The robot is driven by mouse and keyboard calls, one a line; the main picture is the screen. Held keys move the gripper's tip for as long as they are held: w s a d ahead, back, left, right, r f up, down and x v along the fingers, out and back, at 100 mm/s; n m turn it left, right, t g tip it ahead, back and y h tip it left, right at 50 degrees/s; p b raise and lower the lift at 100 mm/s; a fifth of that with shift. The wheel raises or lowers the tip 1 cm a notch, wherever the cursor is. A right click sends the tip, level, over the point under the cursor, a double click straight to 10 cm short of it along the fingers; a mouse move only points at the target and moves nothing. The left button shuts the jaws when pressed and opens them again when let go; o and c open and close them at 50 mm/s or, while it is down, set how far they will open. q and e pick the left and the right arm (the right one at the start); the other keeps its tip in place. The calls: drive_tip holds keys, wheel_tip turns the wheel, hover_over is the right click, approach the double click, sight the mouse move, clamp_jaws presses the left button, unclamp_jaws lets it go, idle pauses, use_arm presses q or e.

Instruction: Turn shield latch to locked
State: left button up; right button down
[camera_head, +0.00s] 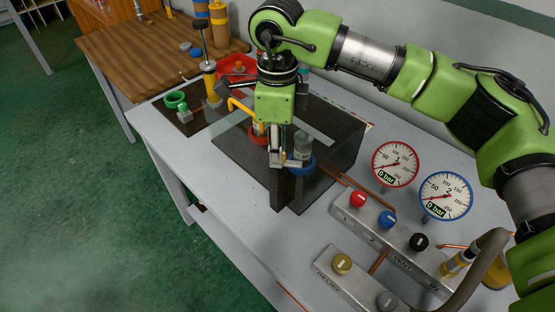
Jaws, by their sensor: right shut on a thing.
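The shield (338,150) is a dark see-through cover on the grey bench, with pipe vises visible under and through it. A dark post (281,192) stands at its front edge. My right gripper (287,162) reaches down from above to the top of this post, at the front of the shield. Its fingers are shut on a small part there, which looks like the shield latch. The fingers hide most of the latch, so I cannot tell its angle. A blue ring and a red ring show just behind the fingers. My left gripper is not in view.
Two gauges, red-rimmed (396,164) and blue-rimmed (445,195), both marked 0 bar, stand right of the shield. A valve block (400,248) with red, blue and black knobs lies in front of them. A hand pump (210,82) stands behind left. A wooden table (130,52) is at back left.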

drive_tip(key=n+b, duration=0.2)
drive_tip(key=shift+f+n, duration=0.15)
drive_tip(key=shift+n, duration=0.25)
drive_tip(key=n+b, duration=0.1)
drive_tip(key=n, duration=0.1)
drive_tip(key=shift+n+b, duration=0.3)
drive_tip(key=shift+n, duration=0.1)
drive_tip(key=shift+n+b, duration=0.45)
drive_tip(key=shift+n, duration=0.75)
drive_tip(key=shift+r+n, duration=0.2)
drive_tip(key=shift+n, duration=1)
drive_tip(key=shift+b, duration=0.3)
drive_tip(key=c, duration=1.8)
unclamp_jaws()
